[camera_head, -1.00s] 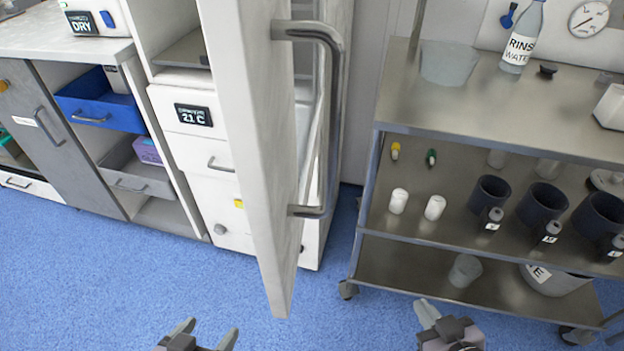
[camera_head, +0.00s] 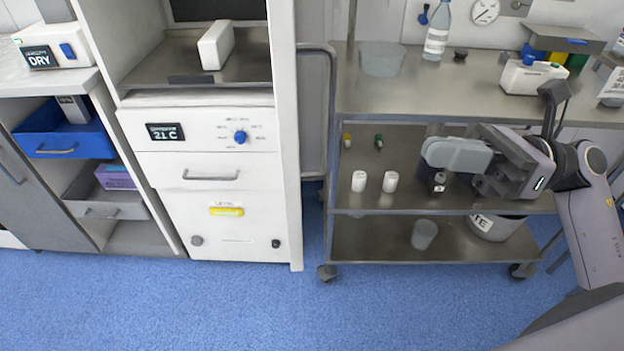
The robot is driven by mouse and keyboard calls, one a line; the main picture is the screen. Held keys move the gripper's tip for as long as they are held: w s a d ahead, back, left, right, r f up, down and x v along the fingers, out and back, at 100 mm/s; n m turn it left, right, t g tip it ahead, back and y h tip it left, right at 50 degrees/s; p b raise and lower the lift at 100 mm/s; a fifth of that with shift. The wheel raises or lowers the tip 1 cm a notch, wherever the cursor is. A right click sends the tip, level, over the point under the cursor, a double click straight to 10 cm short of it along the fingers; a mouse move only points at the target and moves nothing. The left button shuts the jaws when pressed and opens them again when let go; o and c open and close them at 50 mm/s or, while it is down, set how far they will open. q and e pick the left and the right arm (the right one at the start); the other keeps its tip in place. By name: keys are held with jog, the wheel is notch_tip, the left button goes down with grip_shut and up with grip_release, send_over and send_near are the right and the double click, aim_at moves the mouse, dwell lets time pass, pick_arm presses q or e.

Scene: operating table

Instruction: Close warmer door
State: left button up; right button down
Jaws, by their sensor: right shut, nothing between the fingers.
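The warmer (camera_head: 205,222) is a white cabinet with a 21 C display (camera_head: 165,132) and a blue knob (camera_head: 240,137), left of centre. Its white door (camera_head: 288,150) stands open and shows nearly edge-on at the cabinet's right side. A grey bar handle (camera_head: 331,110) sticks out to the right of the door. The open bay holds a white box (camera_head: 216,45) on a metal shelf. My right gripper (camera_head: 428,154) is shut and empty, in front of the cart, well to the right of the handle and apart from it. My left gripper is out of view.
A steel cart (camera_head: 400,100) stands right of the door, carrying a rinse water bottle (camera_head: 437,32), a translucent tub (camera_head: 382,60) and small white jars (camera_head: 359,181). Cabinets with a blue drawer (camera_head: 62,140) stand at the left. The blue floor (camera_head: 200,310) in front is clear.

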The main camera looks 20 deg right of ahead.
pick_arm(q)
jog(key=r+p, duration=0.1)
jog(key=p, duration=0.1)
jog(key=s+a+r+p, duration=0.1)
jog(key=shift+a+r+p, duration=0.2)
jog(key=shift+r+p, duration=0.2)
pick_arm(e)
jog(key=a+n+g+h, duration=0.1)
jog(key=a+n, duration=0.1)
jog(key=a, duration=1.2)
jog(key=shift+w+f+h, duration=0.2)
jog(key=shift+w+h, duration=0.1)
